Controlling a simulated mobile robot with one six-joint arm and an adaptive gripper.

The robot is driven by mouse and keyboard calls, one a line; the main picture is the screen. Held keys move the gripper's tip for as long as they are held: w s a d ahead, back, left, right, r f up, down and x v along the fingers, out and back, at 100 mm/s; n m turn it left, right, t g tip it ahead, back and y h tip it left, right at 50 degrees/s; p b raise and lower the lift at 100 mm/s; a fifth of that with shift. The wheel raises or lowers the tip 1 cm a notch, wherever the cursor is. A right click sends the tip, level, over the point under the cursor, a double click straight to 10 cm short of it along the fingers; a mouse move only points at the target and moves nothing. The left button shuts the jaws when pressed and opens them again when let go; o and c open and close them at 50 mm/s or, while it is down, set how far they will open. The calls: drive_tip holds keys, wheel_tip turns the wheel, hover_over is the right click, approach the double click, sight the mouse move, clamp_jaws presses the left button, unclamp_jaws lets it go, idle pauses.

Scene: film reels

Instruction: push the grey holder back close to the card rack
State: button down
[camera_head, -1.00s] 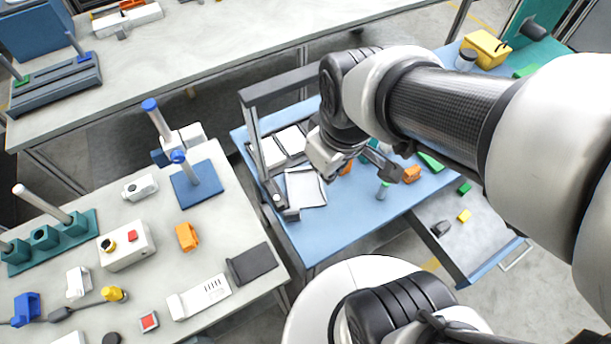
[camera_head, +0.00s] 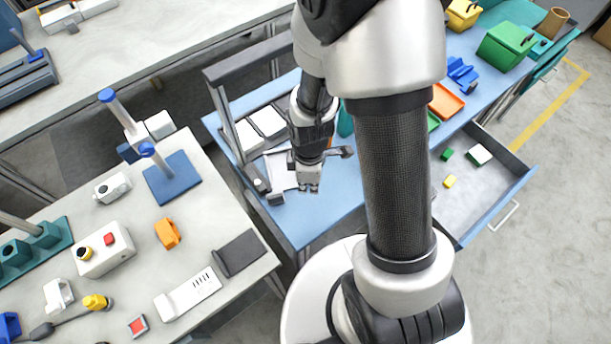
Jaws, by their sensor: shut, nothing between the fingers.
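My gripper (camera_head: 308,187) points down over the blue table, with its fingers together and empty. It is in front of a white card or sheet (camera_head: 276,170). What looks like the card rack (camera_head: 256,142) is a dark tray with white cards, under a grey frame at the table's left. A small grey block (camera_head: 276,199) near the frame's front foot may be the grey holder; I cannot be sure. It is left of my gripper and apart from it. My arm hides the table's middle.
The grey frame (camera_head: 240,68) stands over the table's left side. An open drawer (camera_head: 478,188) with small blocks juts out at right. Blue, orange and green parts fill the table's far right. A grey bench (camera_head: 215,218) with several fixtures stands left.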

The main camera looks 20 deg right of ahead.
drive_tip(key=f, duration=0.1)
drive_tip(key=f+b, duration=0.1)
drive_tip(key=f, duration=0.3)
drive_tip(key=shift+w+a+f+b, duration=0.15)
drive_tip(key=shift+a+f+b, duration=0.1)
drive_tip(key=shift+b, duration=0.15)
drive_tip(key=shift+w+a+r, duration=0.1)
drive_tip(key=shift+w+a, duration=0.15)
drive_tip(key=shift+a, duration=0.3)
drive_tip(key=shift+w+a+r, duration=0.1)
drive_tip(key=shift+w+a, duration=0.1)
drive_tip(key=shift+a, duration=0.35)
drive_tip(key=shift+w+a+r, duration=0.1)
drive_tip(key=shift+w+a, duration=0.1)
drive_tip(key=shift+a, duration=0.3)
drive_tip(key=shift+w+a, duration=0.3)
drive_tip(key=shift+a, duration=0.5)
drive_tip(key=shift+w, duration=0.1)
